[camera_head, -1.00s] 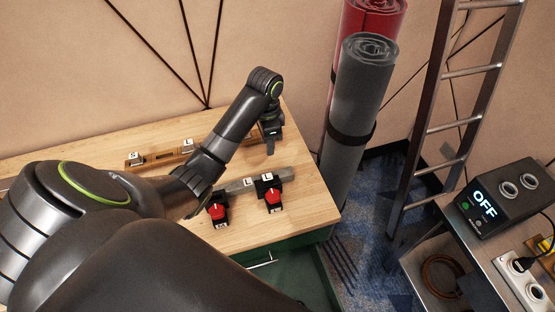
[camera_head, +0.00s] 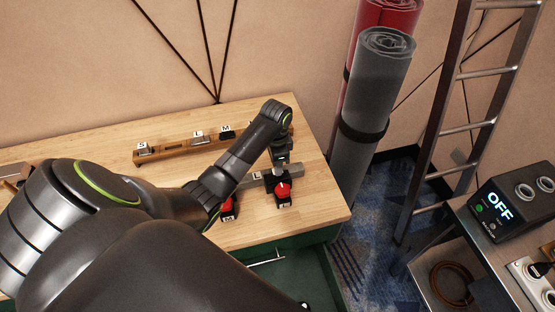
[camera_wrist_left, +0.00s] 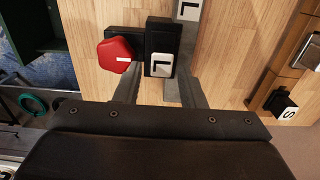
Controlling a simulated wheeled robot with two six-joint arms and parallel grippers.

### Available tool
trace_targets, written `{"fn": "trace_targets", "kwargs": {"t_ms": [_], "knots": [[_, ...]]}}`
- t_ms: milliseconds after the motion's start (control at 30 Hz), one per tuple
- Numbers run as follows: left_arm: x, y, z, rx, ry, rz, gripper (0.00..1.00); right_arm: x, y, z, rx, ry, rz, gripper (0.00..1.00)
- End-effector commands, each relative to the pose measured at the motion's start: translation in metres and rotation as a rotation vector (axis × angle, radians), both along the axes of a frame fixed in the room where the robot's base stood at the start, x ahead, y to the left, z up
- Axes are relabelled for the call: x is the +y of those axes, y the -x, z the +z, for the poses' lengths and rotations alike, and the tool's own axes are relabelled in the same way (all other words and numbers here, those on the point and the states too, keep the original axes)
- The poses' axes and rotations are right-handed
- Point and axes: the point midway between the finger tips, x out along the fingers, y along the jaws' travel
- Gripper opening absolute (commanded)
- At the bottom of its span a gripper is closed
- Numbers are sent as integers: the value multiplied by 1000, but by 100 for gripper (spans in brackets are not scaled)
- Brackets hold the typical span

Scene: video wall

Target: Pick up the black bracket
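A black bracket with a red knob (camera_head: 282,191) sits at the right end of the grey rail on the wooden table. In the left wrist view the same black bracket (camera_wrist_left: 161,42) bears a white L label, with its red knob at left. My left gripper (camera_head: 281,166) is right above and behind it in the head view. In the left wrist view its fingers (camera_wrist_left: 158,80) are spread, with the bracket just ahead of and between their tips. Contact cannot be told. A second black bracket with a red knob (camera_head: 228,208) is partly hidden by my left arm. My right gripper is not in view.
A wooden rail (camera_head: 175,147) with S, L and M labels lies behind the grey rail (camera_head: 291,170). Rolled mats (camera_head: 372,110) and a ladder (camera_head: 440,120) stand right of the table. A box reading OFF (camera_head: 508,207) stands at far right.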

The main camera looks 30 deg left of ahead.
Motion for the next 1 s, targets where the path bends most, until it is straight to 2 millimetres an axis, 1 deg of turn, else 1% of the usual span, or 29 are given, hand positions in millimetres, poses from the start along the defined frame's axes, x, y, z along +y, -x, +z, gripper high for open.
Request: {"fn": "trace_targets", "kwargs": {"t_ms": [33, 100, 300, 400, 500, 733, 1000], "knots": [[0, 0, -3, 3, 1, 1, 36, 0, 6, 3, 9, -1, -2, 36], [-1, -1, -10, 4, 2, 1, 36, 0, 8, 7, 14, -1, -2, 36], [-1, -5, -34, 3, 1, 1, 36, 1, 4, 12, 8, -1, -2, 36], [-1, -5, -42, 3, 0, 1, 36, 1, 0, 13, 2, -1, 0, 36], [-1, -5, -47, 1, 1, 0, 36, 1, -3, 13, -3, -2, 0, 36], [-1, -5, -47, 0, 0, 0, 36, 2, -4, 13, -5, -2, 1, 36], [-1, -5, -47, 0, 0, 0, 1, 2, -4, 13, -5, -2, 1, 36]]}}
